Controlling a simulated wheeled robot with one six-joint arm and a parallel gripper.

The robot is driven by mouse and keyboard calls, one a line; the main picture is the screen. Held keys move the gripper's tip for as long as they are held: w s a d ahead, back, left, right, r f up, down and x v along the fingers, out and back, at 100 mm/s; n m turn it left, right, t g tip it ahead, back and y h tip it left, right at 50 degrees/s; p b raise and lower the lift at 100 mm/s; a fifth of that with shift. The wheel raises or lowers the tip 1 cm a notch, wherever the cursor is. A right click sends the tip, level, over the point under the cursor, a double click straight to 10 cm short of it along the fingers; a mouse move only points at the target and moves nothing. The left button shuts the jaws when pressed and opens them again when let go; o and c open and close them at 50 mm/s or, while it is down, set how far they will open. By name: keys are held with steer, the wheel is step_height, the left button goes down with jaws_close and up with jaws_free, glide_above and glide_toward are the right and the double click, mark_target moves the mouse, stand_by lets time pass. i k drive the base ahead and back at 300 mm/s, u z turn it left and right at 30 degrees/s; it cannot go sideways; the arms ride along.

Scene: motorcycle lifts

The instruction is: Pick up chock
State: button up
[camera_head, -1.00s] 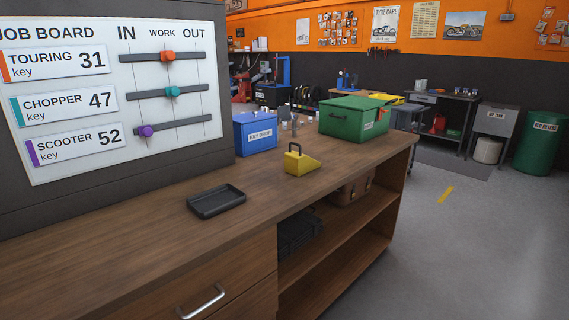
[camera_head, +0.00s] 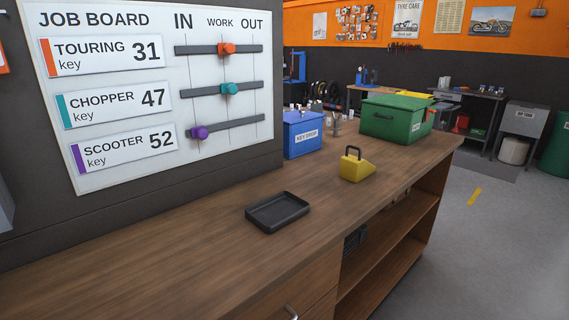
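The chock (camera_head: 356,169) is a yellow wedge with a dark handle on top. It stands upright on the wooden counter (camera_head: 200,245), near the counter's right front edge, with its slope falling toward the right. Nothing touches it. My gripper is not in view.
A black tray (camera_head: 278,212) lies on the counter in front of the chock. A blue key drop box (camera_head: 303,135) and a green box (camera_head: 393,119) stand behind it. The job board (camera_head: 120,100) rises at the left. Open shelves (camera_head: 392,245) sit under the counter; grey floor is free at right.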

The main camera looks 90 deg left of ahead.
mark_target(354, 169)
steer(key=u, duration=1.35)
steer(key=i, duration=3.7)
steer(key=u, duration=3.4)
